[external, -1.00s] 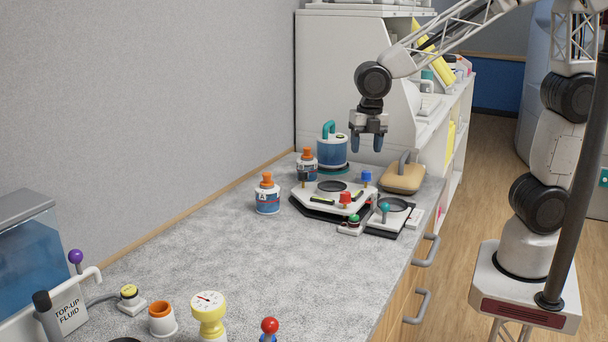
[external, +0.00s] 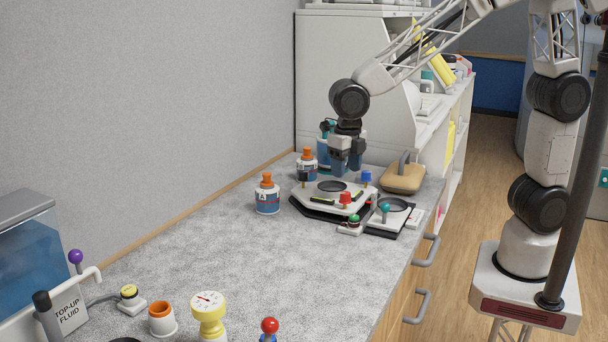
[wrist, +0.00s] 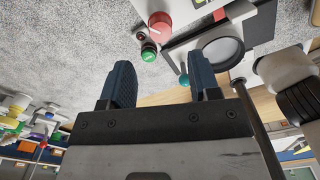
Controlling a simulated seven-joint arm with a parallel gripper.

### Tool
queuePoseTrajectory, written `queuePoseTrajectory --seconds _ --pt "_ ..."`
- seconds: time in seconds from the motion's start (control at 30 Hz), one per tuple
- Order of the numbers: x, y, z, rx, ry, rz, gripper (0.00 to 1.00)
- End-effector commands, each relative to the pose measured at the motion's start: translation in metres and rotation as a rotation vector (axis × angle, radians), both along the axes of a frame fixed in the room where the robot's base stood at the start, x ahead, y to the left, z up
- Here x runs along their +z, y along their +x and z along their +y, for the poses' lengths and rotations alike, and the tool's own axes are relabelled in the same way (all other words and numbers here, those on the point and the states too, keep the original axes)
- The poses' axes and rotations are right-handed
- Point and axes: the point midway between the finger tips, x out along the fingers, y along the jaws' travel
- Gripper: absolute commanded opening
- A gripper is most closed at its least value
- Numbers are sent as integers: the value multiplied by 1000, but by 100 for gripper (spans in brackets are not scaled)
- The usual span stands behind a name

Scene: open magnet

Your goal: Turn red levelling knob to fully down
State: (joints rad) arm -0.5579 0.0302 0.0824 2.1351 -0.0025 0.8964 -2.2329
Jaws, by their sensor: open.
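The red levelling knob (external: 345,198) stands on the near corner of a white platform (external: 325,201) with a round dark plate on top. In the wrist view the red knob (wrist: 160,24) is at the top, beyond my fingertips. My gripper (external: 347,170) is open and empty, fingers pointing down, above the back part of the platform and apart from the red knob. In the wrist view my gripper (wrist: 162,80) shows its two blue fingers spread. Any marking of the knob's position is too small to read.
A black knob (external: 303,176) and a blue knob (external: 366,177) stand on the same platform. A green button (external: 354,218) and a teal-knobbed device (external: 385,209) are close in front. A bottle (external: 267,197) and a tan handled case (external: 404,178) flank it. The counter's middle is clear.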

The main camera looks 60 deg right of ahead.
Motion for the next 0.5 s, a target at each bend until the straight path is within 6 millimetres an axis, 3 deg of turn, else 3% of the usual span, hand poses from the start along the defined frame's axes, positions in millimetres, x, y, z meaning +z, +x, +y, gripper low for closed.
queuePoseTrajectory --seconds 0.5 --pt "-49 0 0 -1 -1 1 56"
